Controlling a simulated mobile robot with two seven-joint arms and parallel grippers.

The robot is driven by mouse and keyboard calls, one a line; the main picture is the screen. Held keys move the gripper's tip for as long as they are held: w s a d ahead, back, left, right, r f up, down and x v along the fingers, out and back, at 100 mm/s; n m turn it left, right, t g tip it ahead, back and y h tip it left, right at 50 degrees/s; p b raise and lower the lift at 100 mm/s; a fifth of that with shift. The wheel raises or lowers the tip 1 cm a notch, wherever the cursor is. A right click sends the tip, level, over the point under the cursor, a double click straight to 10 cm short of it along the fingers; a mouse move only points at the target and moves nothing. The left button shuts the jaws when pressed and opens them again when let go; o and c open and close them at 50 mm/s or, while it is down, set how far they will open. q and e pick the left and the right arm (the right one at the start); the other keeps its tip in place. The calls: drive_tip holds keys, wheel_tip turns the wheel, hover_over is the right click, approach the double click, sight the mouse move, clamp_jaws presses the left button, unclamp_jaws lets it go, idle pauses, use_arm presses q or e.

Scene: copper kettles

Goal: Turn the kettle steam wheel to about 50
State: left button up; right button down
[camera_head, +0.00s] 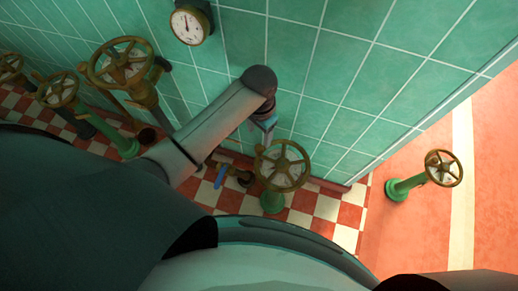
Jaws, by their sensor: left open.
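Several brass handwheels on green posts are in view, and I cannot tell by label which is the kettle steam wheel. One handwheel (283,166) stands on a short green post at the wall's foot, right of centre. My left arm reaches over from the left and bends down towards it. My left gripper (262,146) is small in the picture, beside this wheel's upper left rim; it is open, and whether it touches the rim is unclear. A larger handwheel (120,62) is at the upper left. A round white dial gauge (187,26) is on the wall; its numbers are unreadable. My right gripper is out of view.
More handwheels (58,90) stand at the far left. A pipe valve with a blue lever (221,176) is left of the near wheel. Another handwheel (443,168) stands on the open orange floor at right. The green tiled wall (340,60) closes the back.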

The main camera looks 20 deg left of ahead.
sight(259, 147)
use_arm(q)
wheel_tip(259, 147, down, 12)
drive_tip(key=b, duration=0.4)
drive_tip(key=shift+r+b, duration=0.25)
drive_tip(key=shift+b, duration=0.05)
clamp_jaws()
idle(1.0)
